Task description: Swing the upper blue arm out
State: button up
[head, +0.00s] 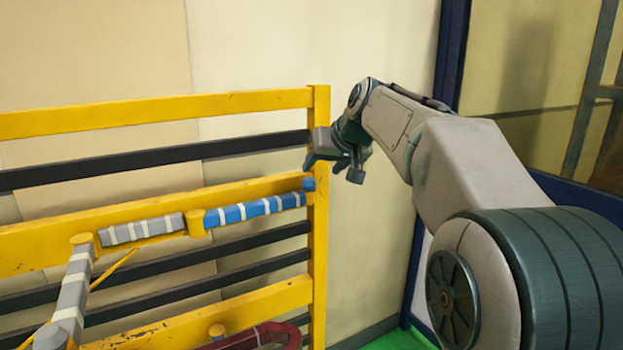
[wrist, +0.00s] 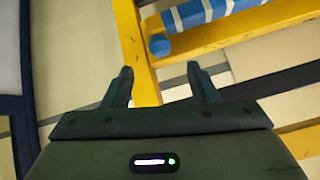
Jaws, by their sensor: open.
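The upper blue arm (head: 255,209), a blue bar with white bands, lies along the middle yellow rail in the head view. Its left end meets a yellow post, and its right end is near the frame's upright. A small blue knob (head: 308,184) sits at that upright. The blue arm also shows at the top of the wrist view (wrist: 215,12), with the blue knob (wrist: 159,46) below its left end. My gripper (head: 332,165) is open and empty, just above and right of the knob in the head view. In the wrist view its fingers (wrist: 159,68) point toward the knob, apart from it.
The yellow frame (head: 318,250) has black horizontal bars (head: 150,165). A grey banded arm (head: 140,229) continues left of the blue one. A dark red curved piece (head: 268,337) is at the bottom. Plain wall and open room lie right of the frame.

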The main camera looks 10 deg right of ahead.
aim_at(311, 181)
jog(key=p+x, duration=0.1)
jog(key=x, duration=0.7)
jog(key=shift+w+f, duration=0.1)
jog(key=shift+f, duration=0.05)
